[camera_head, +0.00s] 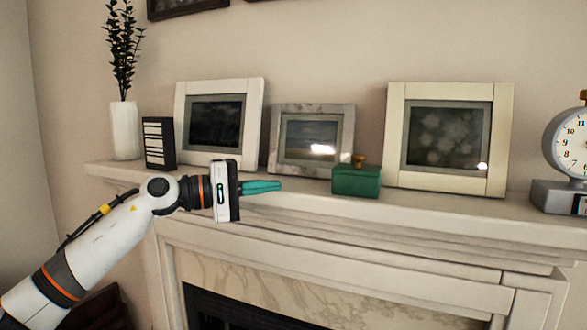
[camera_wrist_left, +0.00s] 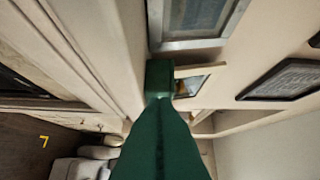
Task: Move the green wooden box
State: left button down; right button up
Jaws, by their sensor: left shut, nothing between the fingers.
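The green wooden box (camera_head: 356,182) sits on the mantel shelf, with a small orange-brown knob-like thing on top. It stands in front of the gap between the middle and right picture frames. My left gripper (camera_head: 279,186) is to the left of the box, its teal fingers shut, empty and pointing right toward it. A clear gap shows between fingertips and box in the head view. In the left wrist view the fingers (camera_wrist_left: 160,99) taper up to the box (camera_wrist_left: 158,72), overlapping its near edge; I cannot judge the distance there. My right gripper is not in view.
A left frame (camera_head: 219,122), a middle frame (camera_head: 312,138) and a right frame (camera_head: 447,138) lean on the wall. A white vase (camera_head: 125,131), a black striped block (camera_head: 158,144) and a clock-faced scale (camera_head: 568,150) share the mantel (camera_head: 440,208). The shelf's front strip is clear.

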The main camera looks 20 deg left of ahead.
aim_at(315, 194)
pick_arm(q)
jog(key=p+x, duration=0.4)
jog(key=x, duration=0.5)
jog(key=shift+r+p, duration=0.15)
jog(key=shift+p, duration=0.15)
jog(key=shift+w+d+f, duration=0.2)
jog(key=shift+w+d, duration=0.35)
